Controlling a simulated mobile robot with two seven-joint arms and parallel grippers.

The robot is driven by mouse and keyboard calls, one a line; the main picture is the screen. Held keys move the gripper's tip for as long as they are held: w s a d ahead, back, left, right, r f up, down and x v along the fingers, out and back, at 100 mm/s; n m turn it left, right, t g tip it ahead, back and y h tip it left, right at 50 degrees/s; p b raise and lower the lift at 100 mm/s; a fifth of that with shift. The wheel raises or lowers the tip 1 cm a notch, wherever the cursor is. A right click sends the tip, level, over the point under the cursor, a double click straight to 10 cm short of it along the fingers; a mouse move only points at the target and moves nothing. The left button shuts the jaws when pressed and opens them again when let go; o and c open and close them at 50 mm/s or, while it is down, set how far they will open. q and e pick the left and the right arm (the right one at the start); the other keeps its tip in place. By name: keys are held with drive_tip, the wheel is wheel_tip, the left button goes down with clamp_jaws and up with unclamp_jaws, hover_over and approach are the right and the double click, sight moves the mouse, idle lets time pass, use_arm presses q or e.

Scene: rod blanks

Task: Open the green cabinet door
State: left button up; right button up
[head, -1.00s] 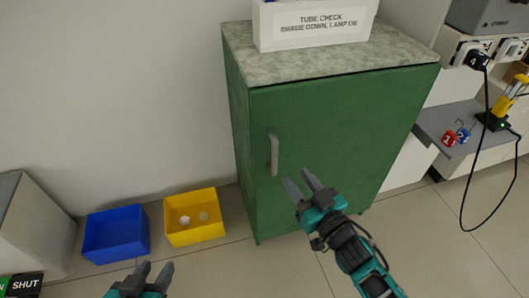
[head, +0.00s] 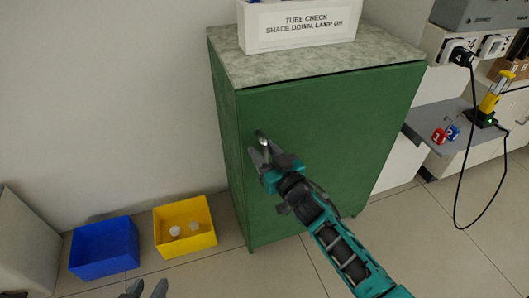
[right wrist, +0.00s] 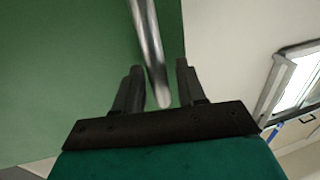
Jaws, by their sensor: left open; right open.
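The green cabinet door (head: 345,140) is closed, with a grey bar handle (head: 262,138) near its left edge; most of the handle is hidden behind my right gripper in the head view. My right gripper (head: 260,156) is open at the handle. In the right wrist view the handle (right wrist: 150,50) runs between the two open fingers (right wrist: 157,82), and the door (right wrist: 60,80) fills the left side. I cannot tell whether a finger touches the handle. My left gripper (head: 145,290) is open and empty at the bottom edge of the head view, away from the cabinet.
A white labelled box (head: 300,22) stands on the cabinet top (head: 225,62). A blue bin (head: 104,248) and a yellow bin (head: 185,226) lie on the floor left of the cabinet. A grey bench (head: 440,123) with a black cable stands right. Floor before the cabinet is clear.

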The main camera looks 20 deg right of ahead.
clamp_jaws()
drive_tip(key=shift+s, duration=0.2)
idle(0.4)
